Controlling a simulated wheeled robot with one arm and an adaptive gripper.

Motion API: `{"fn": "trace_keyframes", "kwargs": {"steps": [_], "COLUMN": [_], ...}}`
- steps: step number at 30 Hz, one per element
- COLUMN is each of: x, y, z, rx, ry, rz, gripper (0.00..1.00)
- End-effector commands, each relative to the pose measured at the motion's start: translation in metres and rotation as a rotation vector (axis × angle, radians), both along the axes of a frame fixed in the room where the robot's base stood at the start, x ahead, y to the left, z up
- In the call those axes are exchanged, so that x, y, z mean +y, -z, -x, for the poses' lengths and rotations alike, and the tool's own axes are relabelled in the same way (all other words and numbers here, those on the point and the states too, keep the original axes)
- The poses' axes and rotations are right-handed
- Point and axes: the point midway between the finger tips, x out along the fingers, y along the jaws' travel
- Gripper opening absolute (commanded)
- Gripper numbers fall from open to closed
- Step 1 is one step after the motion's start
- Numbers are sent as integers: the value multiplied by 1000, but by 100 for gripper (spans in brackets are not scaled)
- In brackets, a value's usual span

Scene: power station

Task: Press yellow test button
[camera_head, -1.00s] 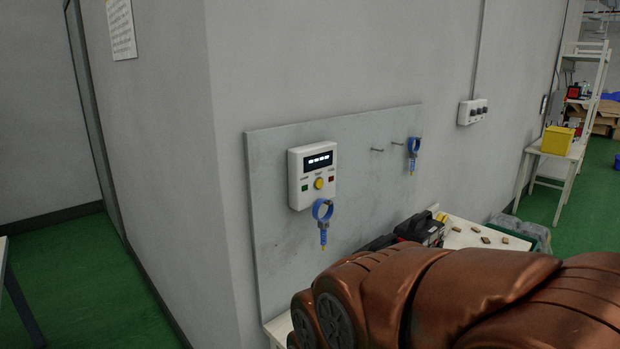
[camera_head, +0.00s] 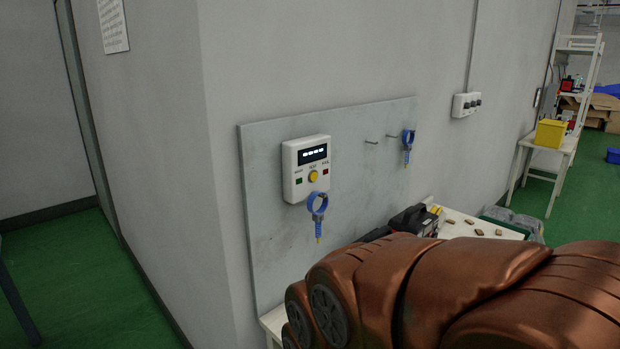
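The yellow test button (camera_head: 313,176) is a round knob on the front of a white box (camera_head: 306,168) fixed to a grey board (camera_head: 267,215) on the wall. A lit black display sits above it, with a small green button (camera_head: 298,181) to its left and a small red one to its right. A blue ring-shaped tool (camera_head: 317,215) hangs just below the box. My copper-coloured arm crosses the lower right. My gripper is not in view, and nothing visible touches the button.
A second blue tool (camera_head: 407,148) hangs on the board at right. Below stands a table (camera_head: 455,230) with dark cases (camera_head: 414,221) and several small brown pieces. A wall switch box (camera_head: 466,104) and a yellow bin (camera_head: 553,133) are farther right. Green floor is open at left.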

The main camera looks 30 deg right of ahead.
Motion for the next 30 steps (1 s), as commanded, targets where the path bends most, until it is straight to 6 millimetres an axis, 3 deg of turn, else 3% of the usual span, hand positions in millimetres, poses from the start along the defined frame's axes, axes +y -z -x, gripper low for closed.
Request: {"fn": "trace_keyframes", "kwargs": {"steps": [2, 14, 30], "x": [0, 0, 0], "y": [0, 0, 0], "z": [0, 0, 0], "rx": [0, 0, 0], "ry": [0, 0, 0], "rz": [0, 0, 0], "gripper": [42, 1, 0]}}
